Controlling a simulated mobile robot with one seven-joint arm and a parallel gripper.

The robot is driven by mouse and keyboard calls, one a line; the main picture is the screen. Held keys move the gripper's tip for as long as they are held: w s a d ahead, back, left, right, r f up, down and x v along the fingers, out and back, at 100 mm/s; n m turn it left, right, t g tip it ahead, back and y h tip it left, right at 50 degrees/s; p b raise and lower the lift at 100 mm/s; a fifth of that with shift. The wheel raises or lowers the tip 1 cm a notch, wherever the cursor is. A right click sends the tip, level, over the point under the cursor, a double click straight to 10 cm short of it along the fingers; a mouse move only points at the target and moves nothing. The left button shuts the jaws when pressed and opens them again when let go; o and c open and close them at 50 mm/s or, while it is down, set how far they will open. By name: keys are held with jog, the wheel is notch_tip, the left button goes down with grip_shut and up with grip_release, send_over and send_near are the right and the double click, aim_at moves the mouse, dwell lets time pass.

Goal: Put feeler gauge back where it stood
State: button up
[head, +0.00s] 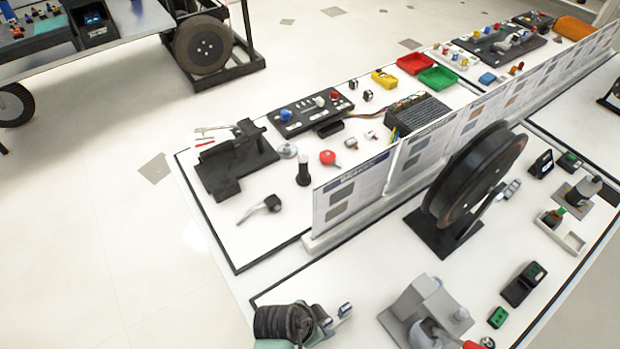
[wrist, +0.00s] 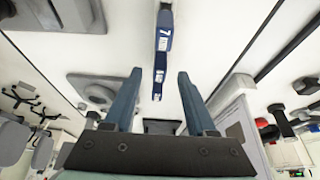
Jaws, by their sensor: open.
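My gripper (wrist: 159,73) shows in the wrist view with its two blue fingers apart. A slim dark blue piece (wrist: 162,42) with white markings reaches down from the top edge, and its lower end shows in the gap between the fingers. It may be the feeler gauge, but I cannot tell for sure. The fingers do not visibly touch it, and its distance from them is unclear. I cannot pick out a feeler gauge for certain in the head view, and my gripper's fingers are not clear there.
In the head view, an upright panel (head: 345,200) divides the white bench. A large dark wheel on a stand (head: 476,178), a grey fixture (head: 402,312) and a small dark green-topped box (head: 523,284) stand on the near side. A black fixture (head: 232,165) and red bin (head: 415,63) stand beyond.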

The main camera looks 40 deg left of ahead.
jog(key=v, duration=0.8)
jog(key=shift+r, duration=0.4)
jog(key=shift+s, duration=0.1)
